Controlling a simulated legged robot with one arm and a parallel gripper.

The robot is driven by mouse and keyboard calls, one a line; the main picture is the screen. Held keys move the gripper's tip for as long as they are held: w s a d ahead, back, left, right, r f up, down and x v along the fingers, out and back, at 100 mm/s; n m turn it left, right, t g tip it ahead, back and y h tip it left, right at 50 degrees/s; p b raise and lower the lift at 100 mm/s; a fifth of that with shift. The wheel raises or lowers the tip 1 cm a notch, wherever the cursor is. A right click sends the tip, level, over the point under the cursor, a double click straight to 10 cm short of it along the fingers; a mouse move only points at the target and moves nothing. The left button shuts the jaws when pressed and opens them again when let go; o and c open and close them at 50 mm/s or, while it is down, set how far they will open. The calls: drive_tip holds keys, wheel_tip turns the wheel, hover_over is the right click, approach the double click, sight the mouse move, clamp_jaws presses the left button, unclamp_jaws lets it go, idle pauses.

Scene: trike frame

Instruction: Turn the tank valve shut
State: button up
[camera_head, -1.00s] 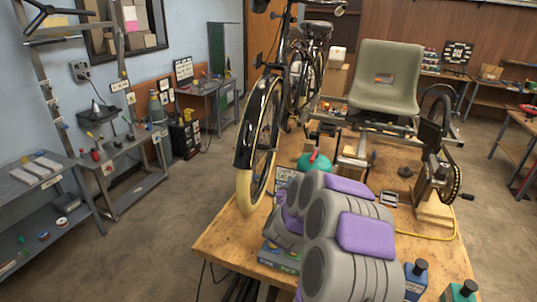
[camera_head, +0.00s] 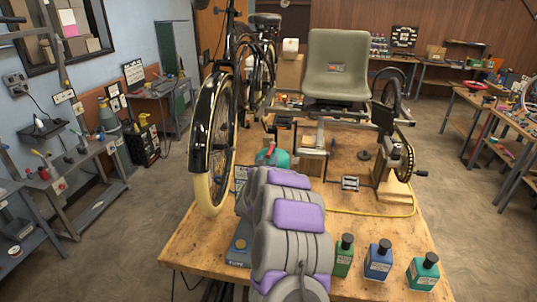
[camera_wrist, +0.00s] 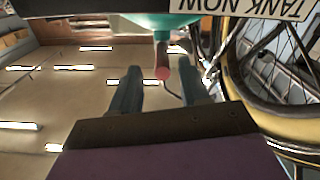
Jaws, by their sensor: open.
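The teal tank (camera_head: 279,157) stands on the wooden bench behind my arm, with a small red part (camera_head: 270,150) at its top; its lower part is hidden. In the wrist view the teal tank (camera_wrist: 150,18) is at the top, and a teal stem with a reddish knob (camera_wrist: 162,66), seemingly the valve, hangs from it. My gripper (camera_wrist: 162,84) is open. Its two fingers point at the knob, one on each side in the picture, with visible gaps; I cannot tell the depth. The head view hides my gripper behind my arm.
A bicycle (camera_head: 212,125) stands left of the tank. A trike frame with a grey-green seat (camera_head: 338,65) is behind. Green (camera_head: 344,258), blue (camera_head: 378,262) and teal (camera_head: 423,273) bottles stand at the bench's front right.

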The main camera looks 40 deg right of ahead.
sight(269, 153)
drive_tip(key=x, duration=0.4)
drive_tip(key=shift+s+d+f, duration=0.1)
drive_tip(key=shift+d+f, duration=0.1)
drive_tip(key=shift+d, duration=0.1)
drive_tip(key=shift+w+a+r, duration=0.2)
drive_tip(key=shift+w+a, duration=0.05)
drive_tip(key=shift+w, duration=0.15)
drive_tip(key=shift+w+a+r, duration=0.2)
drive_tip(key=shift+w+a, duration=0.05)
drive_tip(key=shift+w, duration=0.15)
drive_tip(key=shift+w+d+f, duration=0.1)
drive_tip(key=shift+d+f, duration=0.05)
drive_tip(key=shift+d, duration=0.6)
drive_tip(key=shift+d+f, duration=0.15)
drive_tip(key=shift+d, duration=0.55)
drive_tip(key=shift+c, duration=0.2)
drive_tip(key=shift+w+a+r, duration=0.1)
drive_tip(key=shift+a+r, duration=0.05)
drive_tip(key=shift+a, duration=0.65)
drive_tip(key=c, duration=0.4)
drive_tip(key=shift+r, duration=0.1)
drive_tip(key=shift+c, duration=1)
drive_tip(key=shift+d, duration=0.1)
clamp_jaws()
